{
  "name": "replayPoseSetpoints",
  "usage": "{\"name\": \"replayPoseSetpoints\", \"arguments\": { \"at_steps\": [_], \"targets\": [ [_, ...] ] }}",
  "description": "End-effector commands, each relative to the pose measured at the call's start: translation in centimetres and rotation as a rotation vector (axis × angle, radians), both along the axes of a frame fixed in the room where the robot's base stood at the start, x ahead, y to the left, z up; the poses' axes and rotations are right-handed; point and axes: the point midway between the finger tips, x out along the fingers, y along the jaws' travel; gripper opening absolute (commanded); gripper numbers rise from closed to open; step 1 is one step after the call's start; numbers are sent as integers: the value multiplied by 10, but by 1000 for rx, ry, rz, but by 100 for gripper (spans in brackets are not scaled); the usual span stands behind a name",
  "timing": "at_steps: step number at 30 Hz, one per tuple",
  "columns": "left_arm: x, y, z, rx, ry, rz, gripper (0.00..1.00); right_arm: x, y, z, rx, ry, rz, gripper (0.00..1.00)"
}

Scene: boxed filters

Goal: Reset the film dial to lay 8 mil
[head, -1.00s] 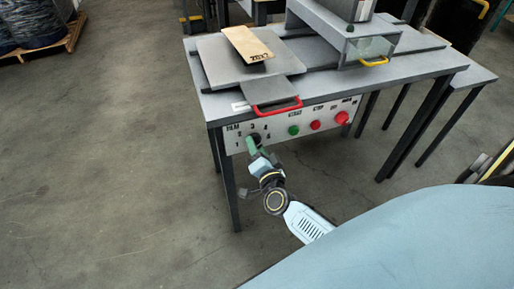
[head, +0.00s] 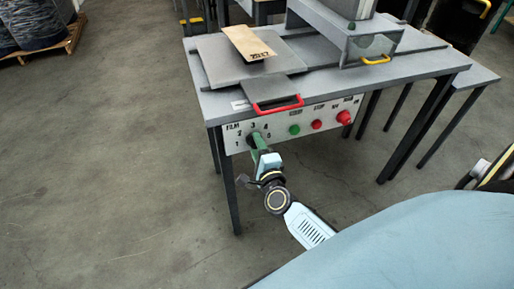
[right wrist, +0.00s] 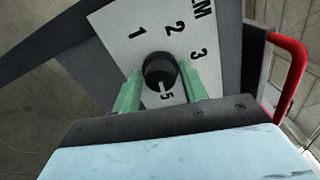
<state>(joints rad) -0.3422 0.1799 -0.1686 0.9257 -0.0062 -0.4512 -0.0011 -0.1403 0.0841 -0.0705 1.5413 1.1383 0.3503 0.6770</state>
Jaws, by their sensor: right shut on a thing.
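The film dial is a black round knob (right wrist: 160,70) on the white control panel (right wrist: 125,15) of the grey machine table. Printed numbers 1, 2 and 3 show around it in the right wrist view. A pale mark lies on the knob's lower part, close to a number that looks like 5. My right gripper (right wrist: 160,88) has its green fingers on either side of the knob and is shut on it. In the head view the right gripper (head: 255,141) meets the panel's left end and covers most of the dial. My left gripper is not in view.
Right of the dial, the panel carries a green button (head: 294,130), a red button (head: 317,124) and a larger red knob (head: 344,117). A red handle (head: 277,107) juts out above the dial.

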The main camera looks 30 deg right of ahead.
Motion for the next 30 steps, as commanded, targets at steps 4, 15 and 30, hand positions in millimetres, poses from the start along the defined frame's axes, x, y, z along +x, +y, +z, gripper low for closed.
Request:
{"name": "replayPoseSetpoints", "arguments": {
  "at_steps": [4, 15, 30],
  "targets": [
    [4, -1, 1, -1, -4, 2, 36, 0, 1, -1, 34, -5, 1, 20],
    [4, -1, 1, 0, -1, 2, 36, 0, 1, -1, 49, -9, 1, 20],
    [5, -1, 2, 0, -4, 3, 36, -1, 0, 0, 46, -10, 0, 56]
  ]
}}
